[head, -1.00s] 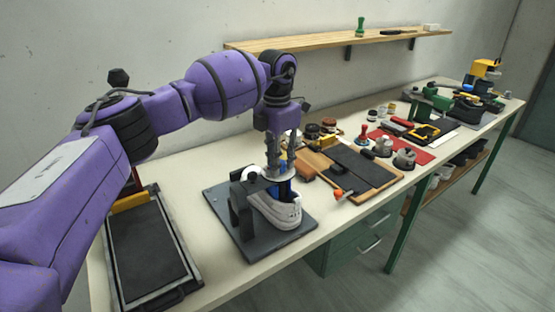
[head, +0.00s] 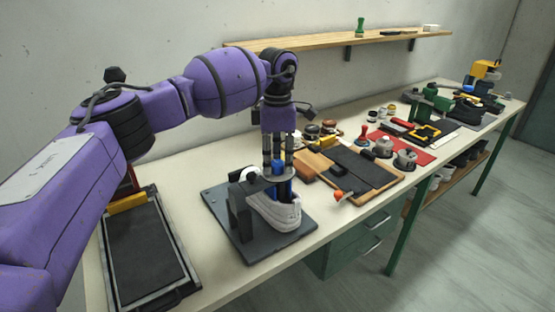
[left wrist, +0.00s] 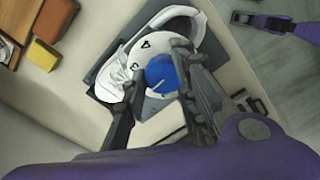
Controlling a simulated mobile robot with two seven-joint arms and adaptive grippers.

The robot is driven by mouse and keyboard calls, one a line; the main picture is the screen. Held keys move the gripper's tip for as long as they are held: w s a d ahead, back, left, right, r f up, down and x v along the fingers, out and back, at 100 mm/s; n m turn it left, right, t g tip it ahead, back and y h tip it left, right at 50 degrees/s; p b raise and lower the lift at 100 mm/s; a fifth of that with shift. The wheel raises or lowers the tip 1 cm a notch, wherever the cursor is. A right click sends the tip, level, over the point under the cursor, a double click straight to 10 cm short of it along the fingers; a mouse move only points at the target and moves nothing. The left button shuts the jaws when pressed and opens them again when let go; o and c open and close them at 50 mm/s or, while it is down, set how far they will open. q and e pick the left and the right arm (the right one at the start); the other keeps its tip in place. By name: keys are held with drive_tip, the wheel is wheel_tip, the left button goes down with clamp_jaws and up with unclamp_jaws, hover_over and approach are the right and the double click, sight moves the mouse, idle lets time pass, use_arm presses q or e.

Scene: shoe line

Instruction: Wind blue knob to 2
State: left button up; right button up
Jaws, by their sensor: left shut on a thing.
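The blue knob (head: 278,169) sits on the clamp fixture, above a white shoe (head: 276,214). My left gripper (head: 276,165) points down with its fingers around the knob, shut on it. In the left wrist view the knob (left wrist: 161,72) lies between the two fingers, over a pale round dial (left wrist: 143,46) with the figures 4 and 3 showing. The other figures are hidden by the fingers, and I cannot tell which figure the knob points at. At the top right of that view, what looks like my right gripper (left wrist: 243,18) is small, far from the knob.
The fixture's dark base plate (head: 226,207) lies on the long bench. A framed dark tray (head: 146,252) is at its left. A wooden board with a dark mat (head: 362,166), jars and tools extend to the right. A wall shelf (head: 335,38) hangs behind.

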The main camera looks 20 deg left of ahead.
sight(277, 161)
use_arm(q)
drive_tip(key=shift+w+a+r, duration=0.2)
drive_tip(key=shift+w+r, duration=0.05)
drive_tip(key=shift+r, duration=0.05)
drive_tip(key=o, duration=0.9)
drive_tip(key=shift+o, duration=0.4)
drive_tip(key=shift+w+f, duration=0.15)
drive_tip(key=shift+f, duration=0.05)
drive_tip(key=shift+s, duration=0.2)
wheel_tip(277, 161, up, 12)
